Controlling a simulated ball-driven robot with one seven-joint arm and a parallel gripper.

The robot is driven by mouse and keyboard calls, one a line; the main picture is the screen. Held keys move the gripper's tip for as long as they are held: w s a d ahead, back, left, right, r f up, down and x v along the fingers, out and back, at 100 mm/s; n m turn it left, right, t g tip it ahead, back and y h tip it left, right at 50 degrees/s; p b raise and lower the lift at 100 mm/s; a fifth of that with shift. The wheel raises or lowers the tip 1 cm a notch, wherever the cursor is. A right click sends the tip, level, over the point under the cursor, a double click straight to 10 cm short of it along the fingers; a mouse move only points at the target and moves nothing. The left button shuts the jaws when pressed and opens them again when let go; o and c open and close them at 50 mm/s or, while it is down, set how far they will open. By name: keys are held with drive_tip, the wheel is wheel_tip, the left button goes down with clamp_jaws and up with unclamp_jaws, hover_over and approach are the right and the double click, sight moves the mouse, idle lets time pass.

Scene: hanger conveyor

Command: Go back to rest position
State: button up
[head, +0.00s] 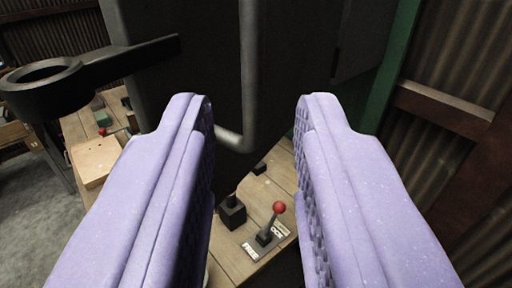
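My gripper (253,108) fills the middle of the head view with its two pale purple fingers. The fingers are wide apart and nothing is between them. Beyond and below the gap, a lever with a red ball knob (279,208) stands on a wooden bench (272,187). Labels at its base seem to read "FREE" and "LOCK". A small black block-shaped control (232,211) stands to its left. The fingers look clear of both.
A dark panel (190,65) with a grey bent pipe (249,80) stands just ahead. A black ring-ended arm (60,82) reaches in from the left. A pale wooden block (94,160) lies on the bench. Corrugated wall (462,50) is at right; grey floor (38,215) is open at left.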

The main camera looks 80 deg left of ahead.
drive_tip(key=w+a+r+m+t+h+b, duration=0.1)
drive_tip(key=w+a+r+t+h+b, duration=0.15)
drive_tip(key=w+r+t+b, duration=0.55)
wheel_tip(320, 180, up, 13)
drive_tip(key=m+t+h+b, duration=0.5)
drive_tip(key=t+h+b, duration=0.2)
drive_tip(key=t, duration=0.2)
drive_tip(key=s+d+r+m+t+h+b, duration=0.15)
drive_tip(key=s+r+m+h+b, duration=0.25)
drive_tip(key=s+m+h+b, duration=0.45)
drive_tip(key=s+a+f+m+g+b, duration=0.1)
drive_tip(key=s+f, duration=0.3)
drive_tip(key=s, duration=0.6)
drive_tip(key=s+a+f+m+g+b, duration=0.1)
drive_tip(key=s+a+f+g+b, duration=0.2)
drive_tip(key=s, duration=0.7)
drive_tip(key=shift+s+a+f+g+b, duration=0.25)
drive_tip(key=shift+f+g+b, duration=0.3)
drive_tip(key=shift+g+b, duration=0.3)
